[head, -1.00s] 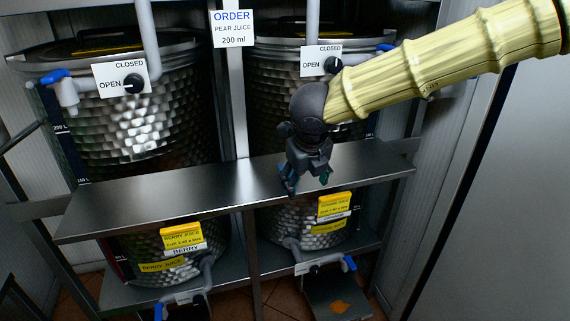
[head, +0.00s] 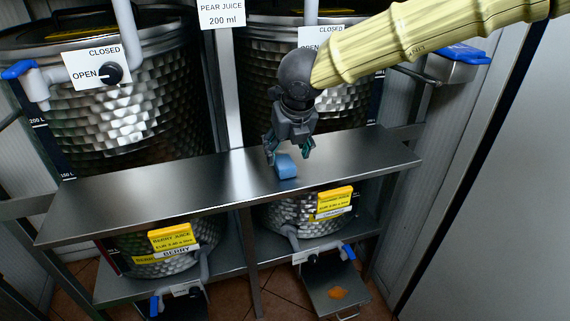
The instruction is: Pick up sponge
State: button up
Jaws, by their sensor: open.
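A small light-blue block, which looks like the sponge (head: 286,167), rests on the metal shelf (head: 140,192) in front of the two juice tanks. My gripper (head: 288,152) is open, with its fingers pointing down. It is just above and behind the block in the picture, with one finger toward each side of it. The fingers do not appear to be closed on the block. Whether they touch it, I cannot tell.
Dimpled metal tanks (head: 130,110) stand behind the shelf, with valves and blue handles. A metal box (head: 452,70) with a blue top is on the right wall. Below, a tray (head: 320,298) holds an orange patch. The shelf's left part is clear.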

aim_at(284, 160)
jog(key=shift+f+p, duration=0.25)
jog(key=shift+p, duration=0.05)
jog(key=x, duration=0.4)
jog(key=shift+w+r+p, duration=0.1)
jog(key=shift+w+p, duration=0.15)
jog(key=shift+p, duration=0.15)
jog(key=shift+s, duration=0.15)
jog(key=c, duration=0.9)
jog(key=shift+c, duration=0.6)
